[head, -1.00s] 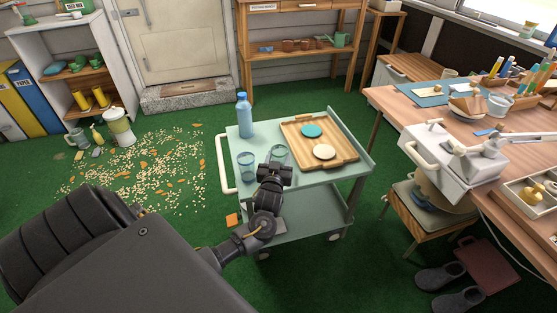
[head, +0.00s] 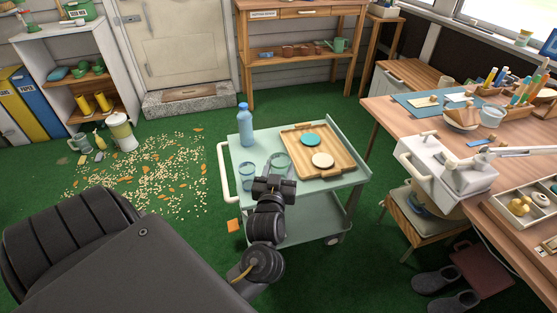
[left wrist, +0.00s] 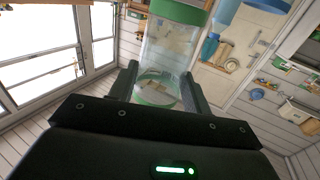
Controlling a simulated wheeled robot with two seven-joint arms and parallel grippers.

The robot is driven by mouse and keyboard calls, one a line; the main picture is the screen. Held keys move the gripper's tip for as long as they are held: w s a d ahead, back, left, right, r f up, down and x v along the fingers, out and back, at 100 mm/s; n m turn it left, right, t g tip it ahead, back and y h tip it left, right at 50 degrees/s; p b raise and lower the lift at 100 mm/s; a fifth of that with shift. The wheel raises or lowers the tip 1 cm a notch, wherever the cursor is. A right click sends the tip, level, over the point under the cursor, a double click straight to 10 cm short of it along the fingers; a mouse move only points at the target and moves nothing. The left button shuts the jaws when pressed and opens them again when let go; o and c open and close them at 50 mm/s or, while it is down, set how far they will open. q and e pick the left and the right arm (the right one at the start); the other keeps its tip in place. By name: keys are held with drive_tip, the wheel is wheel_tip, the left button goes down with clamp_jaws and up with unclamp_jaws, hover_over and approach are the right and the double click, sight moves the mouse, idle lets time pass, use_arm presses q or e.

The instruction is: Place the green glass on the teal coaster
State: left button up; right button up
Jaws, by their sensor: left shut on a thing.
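The clear green-tinted glass (head: 280,162) is upright at the cart's middle, just left of the wooden tray (head: 345,158). My left gripper (head: 274,182) is shut on it from the near side. In the left wrist view the glass (left wrist: 168,50) shows between the two fingers, with green bands at both ends. I cannot tell whether its base touches the cart top. The teal coaster (head: 310,140) lies flat and bare on the tray, right of and beyond the glass. My right gripper is out of view.
A cream coaster (head: 322,160) lies on the tray near the teal one. A blue glass (head: 248,178) stands close left of my gripper. A blue bottle (head: 246,127) stands behind it on the cart (head: 232,150). The workbench (head: 395,110) is to the right.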

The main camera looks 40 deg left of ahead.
use_arm(q)
drive_tip(key=shift+s+d+r, duration=0.25)
drive_tip(key=shift+s+d, duration=0.05)
drive_tip(key=shift+s, duration=0.15)
